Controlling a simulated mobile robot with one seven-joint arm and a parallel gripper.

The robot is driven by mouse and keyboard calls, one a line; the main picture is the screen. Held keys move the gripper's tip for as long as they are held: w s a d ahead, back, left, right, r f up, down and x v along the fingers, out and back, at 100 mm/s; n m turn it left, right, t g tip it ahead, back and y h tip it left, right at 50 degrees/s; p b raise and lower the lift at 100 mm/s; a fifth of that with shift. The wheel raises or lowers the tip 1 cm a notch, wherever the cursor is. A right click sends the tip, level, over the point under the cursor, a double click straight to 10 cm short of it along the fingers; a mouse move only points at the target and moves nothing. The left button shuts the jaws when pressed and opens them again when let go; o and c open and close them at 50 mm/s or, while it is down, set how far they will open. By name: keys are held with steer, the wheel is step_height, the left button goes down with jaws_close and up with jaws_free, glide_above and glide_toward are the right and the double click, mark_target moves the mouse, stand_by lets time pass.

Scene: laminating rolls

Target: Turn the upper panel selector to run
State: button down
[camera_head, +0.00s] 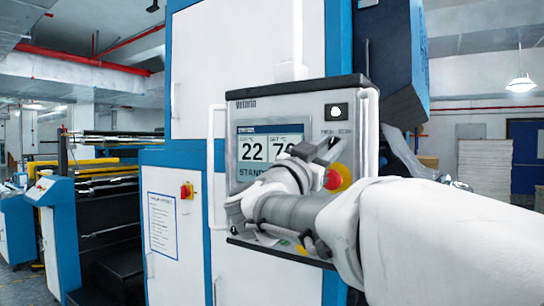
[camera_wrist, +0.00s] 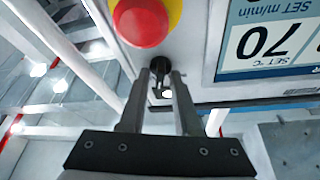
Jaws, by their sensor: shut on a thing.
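The control panel (camera_head: 232,115) faces me, with a lit display (camera_head: 268,152) reading 22 and a partly covered 70. My gripper (camera_head: 328,148) reaches in from the right, its fingertips at the panel above the red emergency button (camera_head: 341,178). In the wrist view my gripper (camera_wrist: 160,82) is shut on the dark selector knob (camera_wrist: 160,64), with one finger on each side of it. The fingers hide most of the knob, so its exact pointing direction is unclear. Small labels (camera_head: 337,134) sit above it, too small to read surely.
The red button on a yellow ring (camera_wrist: 142,20) is close beside the fingertips. A dark square fitting with a white centre (camera_head: 337,110) is above the labels. A white vertical handle (camera_head: 211,165) stands left of the panel.

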steer(key=shift+m+g+h+b, duration=0.4)
steer(key=shift+m+g, duration=0.3)
steer(key=shift+m, duration=1.4)
steer(key=c, duration=0.9)
jaws_free()
steer(key=shift+a, duration=0.1)
steer(key=b+v, duration=0.2)
steer(key=v, duration=1.5)
steer(key=shift+a+b, duration=0.15)
steer(key=shift+b, duration=0.25)
